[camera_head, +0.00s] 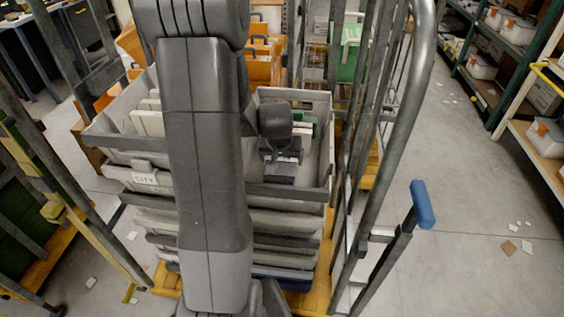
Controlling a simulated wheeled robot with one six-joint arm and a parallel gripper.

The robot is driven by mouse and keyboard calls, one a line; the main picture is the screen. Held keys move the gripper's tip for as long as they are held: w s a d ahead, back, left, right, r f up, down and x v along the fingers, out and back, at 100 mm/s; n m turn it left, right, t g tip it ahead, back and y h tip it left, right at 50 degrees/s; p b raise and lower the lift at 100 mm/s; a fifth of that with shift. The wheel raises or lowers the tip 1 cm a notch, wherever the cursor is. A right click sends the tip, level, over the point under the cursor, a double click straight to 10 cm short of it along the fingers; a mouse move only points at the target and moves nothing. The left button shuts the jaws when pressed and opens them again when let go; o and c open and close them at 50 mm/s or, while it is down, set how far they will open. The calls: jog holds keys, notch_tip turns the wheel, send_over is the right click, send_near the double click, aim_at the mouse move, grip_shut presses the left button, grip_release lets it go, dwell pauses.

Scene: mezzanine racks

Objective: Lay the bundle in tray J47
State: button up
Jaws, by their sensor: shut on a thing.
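My gripper (284,160) is dark grey and reaches down into the right part of the top grey tray (322,165). It is shut on the bundle, which is mostly hidden by the gripper; only a thin pale edge shows at the jaws. White and green bundles (304,128) stand just behind the gripper in the same tray. More white bundles (147,119) stand at its left end. My arm hides the tray's middle. No J47 label can be read; a white label on the tray stack appears to read CITY (145,179).
More grey trays (283,222) are stacked below on a yellow base. A metal cage frame with a blue-ended handle (422,204) stands close on the right. Orange crates (262,68) and a green one (350,52) are behind. The right aisle floor is largely clear, with scattered scraps.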

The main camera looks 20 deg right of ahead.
notch_tip(320, 180, down, 2)
jog(key=shift+f, duration=0.1)
jog(key=shift+f+b, duration=0.4)
jog(key=shift+b, duration=0.15)
jog(key=shift+f, duration=0.2)
jog(key=o, duration=0.9)
jog(key=shift+c, duration=0.2)
jog(key=shift+r, duration=0.1)
